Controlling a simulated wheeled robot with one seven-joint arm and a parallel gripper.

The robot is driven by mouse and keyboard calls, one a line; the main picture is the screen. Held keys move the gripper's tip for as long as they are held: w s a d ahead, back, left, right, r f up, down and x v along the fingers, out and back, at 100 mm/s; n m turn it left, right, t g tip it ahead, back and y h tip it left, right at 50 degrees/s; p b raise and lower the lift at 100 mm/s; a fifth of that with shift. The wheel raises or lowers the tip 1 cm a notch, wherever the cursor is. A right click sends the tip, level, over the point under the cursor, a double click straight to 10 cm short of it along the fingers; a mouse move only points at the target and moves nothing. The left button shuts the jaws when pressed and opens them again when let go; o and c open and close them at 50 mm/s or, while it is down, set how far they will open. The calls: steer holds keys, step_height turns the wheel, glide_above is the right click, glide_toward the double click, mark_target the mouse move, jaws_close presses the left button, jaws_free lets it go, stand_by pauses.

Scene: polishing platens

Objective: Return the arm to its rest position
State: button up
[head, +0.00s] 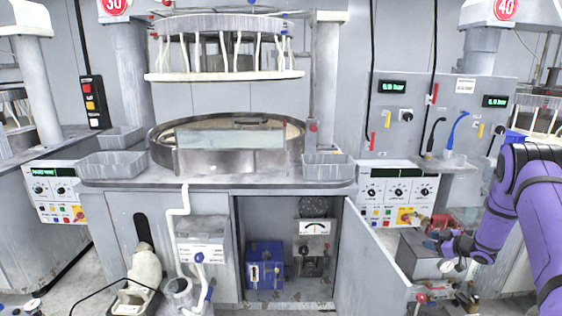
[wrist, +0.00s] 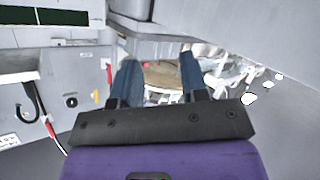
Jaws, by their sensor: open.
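My purple arm reaches in from the right side of the head view, bent at an elbow, with its lower part pointing down and left. My gripper (head: 432,241) is at its end, low on the right, over or beside a grey metal box (head: 418,262); I cannot tell whether they touch. In the wrist view my gripper (wrist: 158,75) shows two blue fingers spread apart, with nothing held between them. A round brownish surface (wrist: 165,76) and a blurred white jumble show beyond the fingers.
The polishing machine (head: 215,180) stands at the centre. Its lower cabinet is open, with the door (head: 370,262) swung out toward the right, near my gripper. A blue box (head: 265,268) is inside. Grey trays (head: 113,165) sit on the ledge. A control panel (head: 398,190) is above my gripper.

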step_height(320, 180, up, 22)
steer(key=w+a+m+t+h, duration=0.1)
steer(key=w+a+m+h, duration=0.15)
steer(key=h, duration=0.35)
steer(key=s+a+r+m+g+h, duration=0.1)
steer(key=s+a+r+m+h, duration=0.2)
steer(key=s+r, duration=0.65)
steer(key=s+a+r+m+g+h, duration=0.1)
steer(key=s+a+r+m, duration=0.2)
steer(key=s+a+r, duration=0.6)
steer(key=s+a+m+g+y, duration=0.1)
steer(key=s+a, duration=0.4)
steer(key=s, duration=1.2)
steer(key=s+a+r+m+g+y, duration=0.1)
steer(key=s+a+g, duration=0.3)
steer(key=s, duration=1.4)
steer(key=shift+a+r, duration=0.25)
steer(key=shift+a, duration=0.75)
steer(key=shift+d, duration=0.1)
